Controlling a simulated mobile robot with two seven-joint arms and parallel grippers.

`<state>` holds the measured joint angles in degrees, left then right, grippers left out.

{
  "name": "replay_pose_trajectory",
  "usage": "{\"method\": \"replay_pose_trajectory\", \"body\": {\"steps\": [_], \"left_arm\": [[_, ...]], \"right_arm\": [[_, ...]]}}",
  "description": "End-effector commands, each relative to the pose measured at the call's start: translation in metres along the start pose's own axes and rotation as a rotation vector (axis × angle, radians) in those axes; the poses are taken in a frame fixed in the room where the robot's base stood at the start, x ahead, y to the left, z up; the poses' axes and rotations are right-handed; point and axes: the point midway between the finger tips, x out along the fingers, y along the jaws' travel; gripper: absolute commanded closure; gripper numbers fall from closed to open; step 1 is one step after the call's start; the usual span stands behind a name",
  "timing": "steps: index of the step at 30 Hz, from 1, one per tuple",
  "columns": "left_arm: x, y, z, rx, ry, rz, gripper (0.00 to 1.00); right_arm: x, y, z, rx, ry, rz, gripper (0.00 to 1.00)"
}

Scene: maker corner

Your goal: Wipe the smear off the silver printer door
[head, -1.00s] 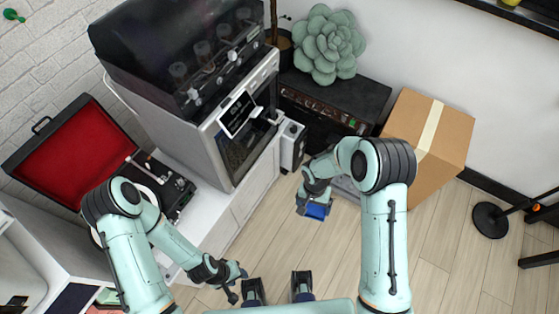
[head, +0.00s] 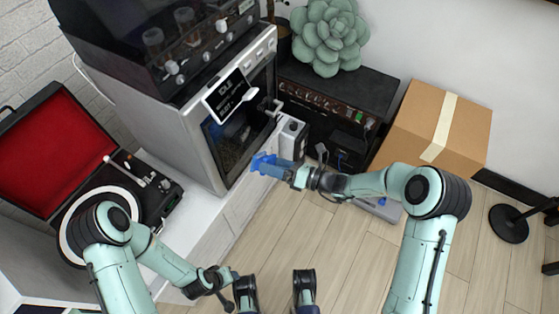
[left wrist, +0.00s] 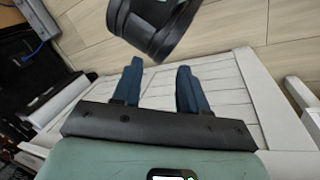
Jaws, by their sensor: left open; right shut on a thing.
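The silver printer (head: 160,130) stands on a white cabinet in the head view. Its door (head: 213,150) has a dark window in a silver frame and faces right. I cannot make out the smear. My right gripper (head: 272,167) is shut on a blue cloth-like thing (head: 260,160), just off the door's lower right side. I cannot tell whether the blue thing touches the door. My left gripper (head: 230,288) is low in the head view, away from the printer. In the left wrist view its two fingers (left wrist: 158,88) are apart with nothing between them.
A white box (head: 292,138) stands right of the door, close to my right gripper. A record player (head: 150,185) with an open red lid sits on the left. A cardboard box (head: 430,130) stands at right.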

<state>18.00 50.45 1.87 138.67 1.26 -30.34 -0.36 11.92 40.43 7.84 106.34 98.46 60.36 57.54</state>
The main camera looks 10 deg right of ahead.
Motion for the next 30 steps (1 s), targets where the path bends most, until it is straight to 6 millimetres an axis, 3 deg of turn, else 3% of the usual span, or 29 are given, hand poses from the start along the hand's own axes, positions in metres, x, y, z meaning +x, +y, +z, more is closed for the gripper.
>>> {"method": "replay_pose_trajectory", "body": {"steps": [6,22,30], "left_arm": [[0.011,-0.003,-0.006,-0.001,0.018,0.000,0.57],[0.032,-0.011,-0.036,-0.008,0.102,-0.006,0.57],[0.035,-0.013,-0.045,-0.010,0.128,-0.008,0.57]], "right_arm": [[-0.002,-0.019,0.020,0.003,-0.138,-0.053,0.32],[0.044,-0.023,0.028,0.003,-0.144,-0.055,0.32],[0.056,-0.023,0.030,0.005,-0.145,-0.056,0.32]]}}
